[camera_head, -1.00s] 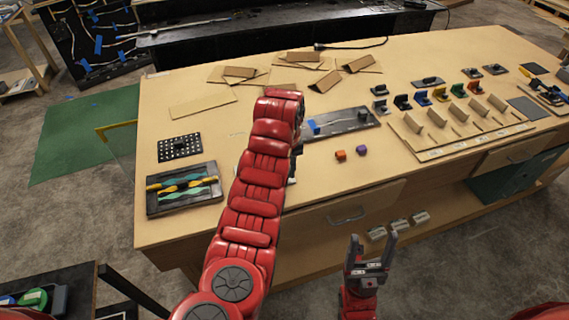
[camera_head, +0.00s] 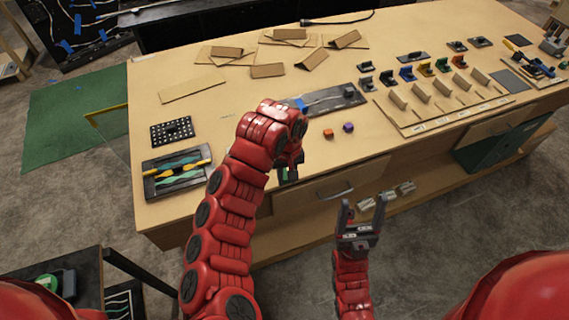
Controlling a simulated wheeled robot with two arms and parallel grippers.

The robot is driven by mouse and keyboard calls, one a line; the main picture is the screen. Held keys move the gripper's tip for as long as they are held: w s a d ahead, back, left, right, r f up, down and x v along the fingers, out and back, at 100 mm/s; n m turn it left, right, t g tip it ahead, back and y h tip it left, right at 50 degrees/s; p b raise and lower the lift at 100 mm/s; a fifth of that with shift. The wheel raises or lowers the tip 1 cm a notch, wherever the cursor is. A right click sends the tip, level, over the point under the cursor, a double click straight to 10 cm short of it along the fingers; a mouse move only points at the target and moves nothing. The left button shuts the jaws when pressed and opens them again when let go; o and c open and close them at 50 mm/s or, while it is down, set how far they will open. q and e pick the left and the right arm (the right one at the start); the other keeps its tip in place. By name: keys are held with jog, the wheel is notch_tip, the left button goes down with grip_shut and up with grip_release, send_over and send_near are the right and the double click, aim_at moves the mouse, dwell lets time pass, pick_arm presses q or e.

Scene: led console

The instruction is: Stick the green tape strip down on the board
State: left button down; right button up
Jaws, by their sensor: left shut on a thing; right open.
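The dark board (camera_head: 350,98) lies on the wooden table with a pale cable across it and a blue tape piece (camera_head: 300,104) near its left end. My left gripper (camera_head: 288,176) is shut, with a small bit of green, apparently the green tape strip (camera_head: 283,176), showing at its jaws. It is at the table's front edge, in front of and below the board, apart from it. My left arm partly hides the board's left end. My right gripper (camera_head: 363,207) is open and empty, pointing up in front of the table.
An orange cube (camera_head: 328,133) and a purple cube (camera_head: 348,127) lie before the board. A tray of coloured tools (camera_head: 176,172) and a dotted black plate (camera_head: 172,132) are at left. Cardboard pieces (camera_head: 193,85) lie behind; a sorting rack (camera_head: 445,105) stands at right.

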pick_arm(q)
jog(key=r+p, duration=0.1)
jog(key=s+r+p, duration=0.1)
jog(key=r+p, duration=0.1)
jog(key=s+r+p, duration=0.1)
jog(key=p, duration=0.1)
jog(key=shift+s+d+r, duration=0.15)
jog(key=shift+s+d, duration=0.1)
jog(key=shift+d, duration=0.05)
dwell(0.4)
